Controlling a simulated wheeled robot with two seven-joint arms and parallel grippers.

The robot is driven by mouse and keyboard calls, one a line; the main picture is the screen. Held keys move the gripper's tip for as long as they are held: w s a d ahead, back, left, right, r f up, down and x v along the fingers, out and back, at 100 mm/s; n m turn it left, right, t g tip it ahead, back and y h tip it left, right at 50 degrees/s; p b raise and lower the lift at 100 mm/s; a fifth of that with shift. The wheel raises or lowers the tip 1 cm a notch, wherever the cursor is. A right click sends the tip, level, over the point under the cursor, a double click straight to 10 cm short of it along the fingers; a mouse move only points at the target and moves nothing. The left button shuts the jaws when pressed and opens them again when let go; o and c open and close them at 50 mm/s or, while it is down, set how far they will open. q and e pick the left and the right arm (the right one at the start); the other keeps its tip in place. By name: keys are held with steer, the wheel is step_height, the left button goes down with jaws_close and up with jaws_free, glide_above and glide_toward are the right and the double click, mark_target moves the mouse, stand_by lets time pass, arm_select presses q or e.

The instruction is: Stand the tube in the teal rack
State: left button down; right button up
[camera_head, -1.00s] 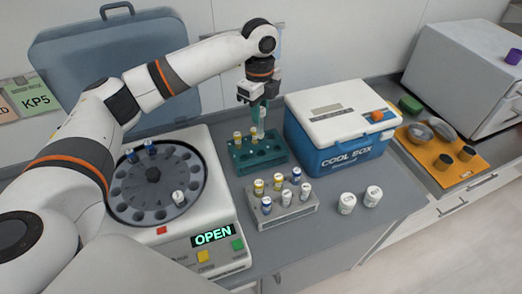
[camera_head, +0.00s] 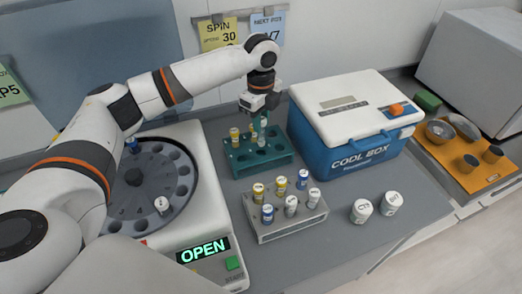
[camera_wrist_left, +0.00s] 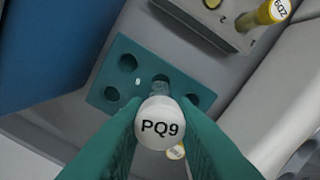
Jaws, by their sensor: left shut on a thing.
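The teal rack (camera_head: 247,166) stands on the counter between the centrifuge and the blue cool box; it also shows in the left wrist view (camera_wrist_left: 105,97). At least one yellow-capped tube (camera_head: 234,134) stands in its back part. My left gripper (camera_head: 262,122) is over the rack's back right, fingers pointing down. In the left wrist view it is shut on a tube with a white cap marked PQ9 (camera_wrist_left: 160,124). The tube looks roughly upright; its lower end reaches toward the rack's holes, but I cannot tell whether it is in one. My right gripper is not in view.
The open centrifuge (camera_head: 190,215) is at left, its display reading OPEN. A grey rack (camera_head: 290,228) with several capped tubes is in front. The cool box (camera_head: 345,150) stands close on the right. Two white-capped jars (camera_head: 362,211) stand right of the grey rack.

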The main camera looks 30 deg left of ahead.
mark_target(261, 140)
arm_select(q)
step_height(261, 140, down, 7)
steer(key=shift+s+r+p, duration=0.1)
steer(key=shift+p, duration=0.55)
steer(key=shift+f, duration=0.25)
steer(key=shift+f, duration=0.1)
steer(key=c, duration=1.2)
jaws_free()
step_height(261, 140, up, 12)
steer(key=b, duration=0.2)
steer(key=shift+b, duration=0.3)
